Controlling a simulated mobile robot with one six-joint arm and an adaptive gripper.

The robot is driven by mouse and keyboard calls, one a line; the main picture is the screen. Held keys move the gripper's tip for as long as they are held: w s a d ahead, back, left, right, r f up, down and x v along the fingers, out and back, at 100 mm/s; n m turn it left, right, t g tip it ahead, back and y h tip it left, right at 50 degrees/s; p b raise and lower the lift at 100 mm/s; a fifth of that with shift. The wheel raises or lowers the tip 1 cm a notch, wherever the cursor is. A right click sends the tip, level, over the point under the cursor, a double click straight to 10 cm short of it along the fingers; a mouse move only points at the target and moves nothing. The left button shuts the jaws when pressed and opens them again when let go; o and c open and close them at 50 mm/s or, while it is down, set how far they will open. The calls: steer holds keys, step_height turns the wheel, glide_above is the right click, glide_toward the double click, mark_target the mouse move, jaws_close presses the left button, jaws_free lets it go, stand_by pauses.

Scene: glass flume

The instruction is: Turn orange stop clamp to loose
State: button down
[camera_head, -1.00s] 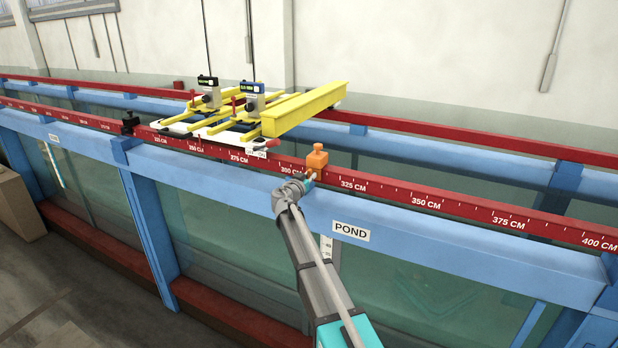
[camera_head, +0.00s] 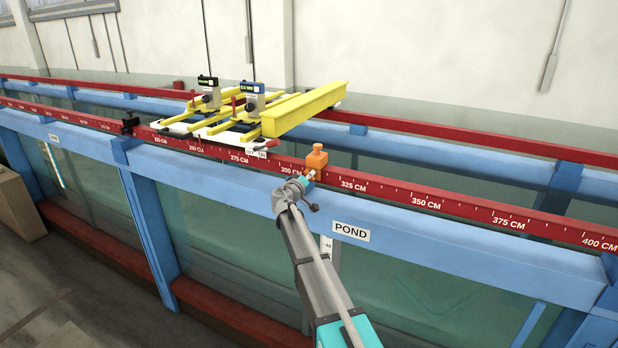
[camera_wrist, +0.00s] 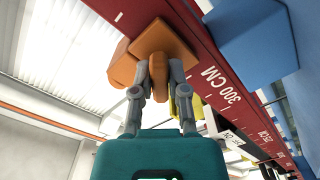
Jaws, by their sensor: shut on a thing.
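The orange stop clamp (camera_head: 316,161) sits on the red front rail, between the 300 CM and 325 CM marks, with a block body and a knob on top. In the wrist view the clamp body (camera_wrist: 165,38) fills the upper middle, and an orange handle (camera_wrist: 158,85) sticks out from it toward me. My gripper (camera_wrist: 159,72) is shut on this handle, one finger on each side. In the head view my gripper (camera_head: 309,176) meets the clamp's front face; the handle is mostly hidden there.
A carriage with yellow beams (camera_head: 303,108) and two gauges stands on the rails left of the clamp. A black stop (camera_head: 129,123) sits farther left on the red rail (camera_head: 420,200). The blue flume beam (camera_head: 430,246) with the POND label runs just below. The rail right of the clamp is clear.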

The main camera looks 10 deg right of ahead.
steer(key=shift+n, duration=0.4)
steer(key=c, duration=0.6)
jaws_free()
steer(key=shift+c, duration=0.2)
steer(key=v, duration=1.2)
